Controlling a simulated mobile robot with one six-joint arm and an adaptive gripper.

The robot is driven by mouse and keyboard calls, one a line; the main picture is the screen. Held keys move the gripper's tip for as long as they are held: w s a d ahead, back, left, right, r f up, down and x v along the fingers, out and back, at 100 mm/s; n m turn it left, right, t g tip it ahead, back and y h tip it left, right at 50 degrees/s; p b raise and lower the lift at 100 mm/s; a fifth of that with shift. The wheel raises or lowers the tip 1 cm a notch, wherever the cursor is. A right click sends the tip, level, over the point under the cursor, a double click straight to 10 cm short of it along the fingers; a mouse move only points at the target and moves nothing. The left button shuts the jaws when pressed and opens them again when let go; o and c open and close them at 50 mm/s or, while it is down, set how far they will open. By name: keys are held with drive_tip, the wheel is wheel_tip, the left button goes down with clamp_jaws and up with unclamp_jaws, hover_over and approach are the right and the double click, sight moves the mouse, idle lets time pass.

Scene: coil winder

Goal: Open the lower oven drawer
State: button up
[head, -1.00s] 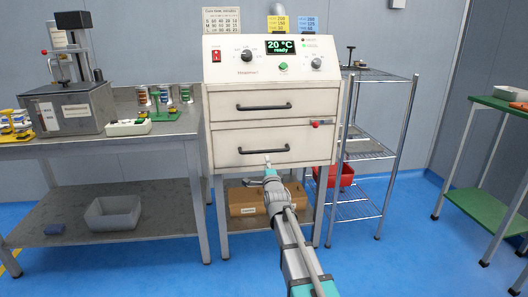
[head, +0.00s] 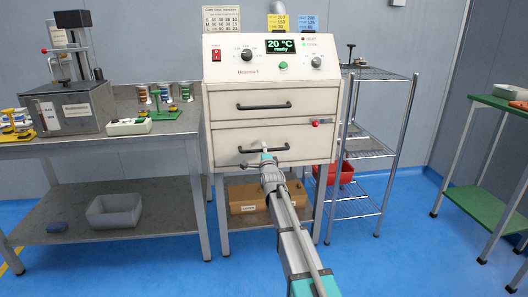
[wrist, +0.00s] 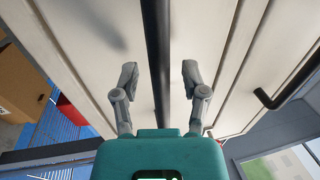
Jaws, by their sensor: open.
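The oven (head: 270,72) is a cream cabinet with two drawers, and both look shut. The lower drawer (head: 306,142) has a dark bar handle (head: 280,149). My gripper (head: 265,150) is at this handle, near its middle. In the wrist view the handle (wrist: 157,60) runs between the two open fingers of my gripper (wrist: 159,78), with a gap on each side. The upper drawer (head: 225,105) has its own dark handle (head: 263,106). A small red knob (head: 315,123) sits at the right, near the top of the lower drawer.
A cardboard box (head: 240,196) lies on the shelf under the oven. A workbench (head: 150,139) stands close on the left, and a wire rack (head: 370,150) with a red bin (head: 346,172) on the right. The blue floor in front is clear.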

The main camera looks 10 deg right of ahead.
drive_tip(key=shift+d, duration=0.1)
clamp_jaws()
